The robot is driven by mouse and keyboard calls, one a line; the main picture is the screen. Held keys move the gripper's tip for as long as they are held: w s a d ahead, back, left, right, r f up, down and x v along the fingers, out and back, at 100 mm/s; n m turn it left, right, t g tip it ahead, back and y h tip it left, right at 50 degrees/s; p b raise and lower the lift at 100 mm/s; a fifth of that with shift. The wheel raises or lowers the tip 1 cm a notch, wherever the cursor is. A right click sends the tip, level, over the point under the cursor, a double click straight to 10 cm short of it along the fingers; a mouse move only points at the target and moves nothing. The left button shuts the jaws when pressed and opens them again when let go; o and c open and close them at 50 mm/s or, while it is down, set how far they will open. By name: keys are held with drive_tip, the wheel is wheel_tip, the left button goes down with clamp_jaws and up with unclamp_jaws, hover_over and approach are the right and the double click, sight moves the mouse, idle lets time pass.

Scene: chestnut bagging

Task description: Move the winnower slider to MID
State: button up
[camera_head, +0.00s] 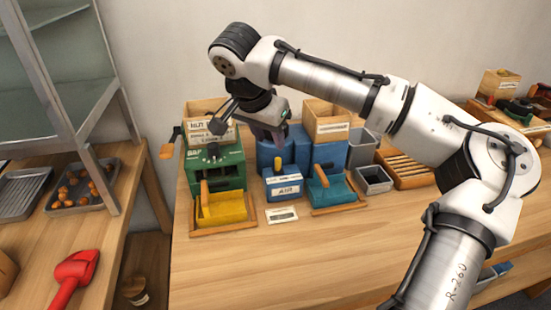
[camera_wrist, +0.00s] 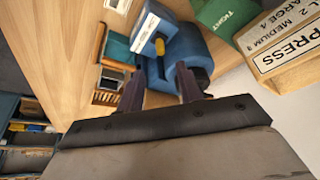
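The blue machine (camera_head: 285,160) stands mid-bench; I take it to be the winnower. A yellow knob (camera_head: 278,164) sticks up from its front block above a white label (camera_head: 288,189) too small to read. In the wrist view the yellow knob (camera_wrist: 160,47) is beyond my fingers, next to a white-labelled blue block (camera_wrist: 146,32). The slider's marks and setting cannot be made out. My gripper (camera_head: 272,138) hangs above and behind the knob, apart from it. In the wrist view my gripper (camera_wrist: 160,90) has its two dark fingers spread, with nothing held between them.
A green machine (camera_head: 229,168) with a yellow tray (camera_head: 222,208) stands left of the blue one. A teal tray (camera_head: 332,190) is on its right, then grey bins (camera_head: 374,180). A wooden box (camera_head: 326,122) stands behind. The bench front (camera_head: 300,260) is clear.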

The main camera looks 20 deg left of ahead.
sight(277, 159)
drive_tip(key=p+x, duration=0.1)
drive_tip(key=x, duration=0.8)
drive_tip(key=shift+s+f, duration=0.1)
clamp_jaws()
